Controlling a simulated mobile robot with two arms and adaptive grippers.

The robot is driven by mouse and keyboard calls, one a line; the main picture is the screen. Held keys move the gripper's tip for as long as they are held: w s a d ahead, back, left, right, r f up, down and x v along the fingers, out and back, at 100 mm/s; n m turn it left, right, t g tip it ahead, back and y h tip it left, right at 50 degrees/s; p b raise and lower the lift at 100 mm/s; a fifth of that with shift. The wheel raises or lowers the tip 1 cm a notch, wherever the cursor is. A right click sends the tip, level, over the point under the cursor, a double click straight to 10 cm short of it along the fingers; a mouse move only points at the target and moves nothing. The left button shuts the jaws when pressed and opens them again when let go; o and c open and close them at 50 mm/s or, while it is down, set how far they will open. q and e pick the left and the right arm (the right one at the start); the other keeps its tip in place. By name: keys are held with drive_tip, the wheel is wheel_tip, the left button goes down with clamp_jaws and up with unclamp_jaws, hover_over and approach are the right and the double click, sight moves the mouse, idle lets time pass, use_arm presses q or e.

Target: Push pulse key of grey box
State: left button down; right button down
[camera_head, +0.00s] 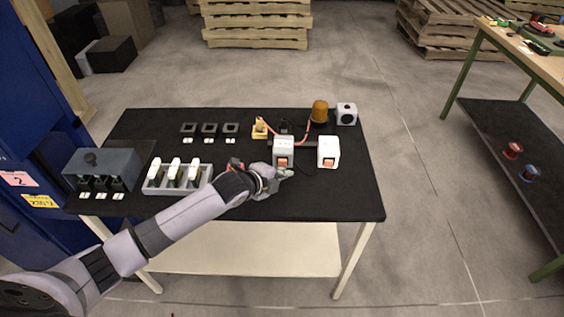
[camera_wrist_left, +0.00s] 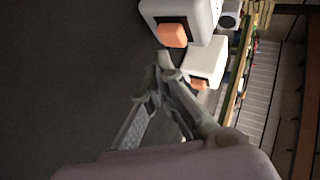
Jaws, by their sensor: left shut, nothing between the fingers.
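Two small boxes with orange keys stand side by side on the black table. The left box (camera_head: 284,146) looks light grey and has an orange key (camera_head: 282,162) on its front; the right box (camera_head: 328,146) looks whiter, with its own orange key (camera_head: 328,162). My left gripper (camera_head: 287,173) is shut and empty, just in front of and below the left box's key. In the left wrist view, the shut fingertips (camera_wrist_left: 164,62) are close to the nearer box's orange key (camera_wrist_left: 172,35); I cannot tell whether they touch. My right gripper is not in view.
A grey tray (camera_head: 206,174) with white-topped items and a dark grey case (camera_head: 104,163) stand at the left. An amber beacon (camera_head: 319,111), a white box with a dark round front (camera_head: 346,114) and a yellow item (camera_head: 260,128) are behind. The table's right end is clear.

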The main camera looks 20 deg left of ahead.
use_arm(q)
drive_tip(key=shift+s, duration=0.1)
drive_tip(key=s+p, duration=0.1)
drive_tip(key=s, duration=0.1)
drive_tip(key=s+d+p, duration=0.1)
drive_tip(key=shift+s+r+p, duration=0.1)
drive_tip(key=shift+s+p, duration=0.3)
drive_tip(key=shift+s+d, duration=0.1)
drive_tip(key=shift+s, duration=0.4)
idle(0.5)
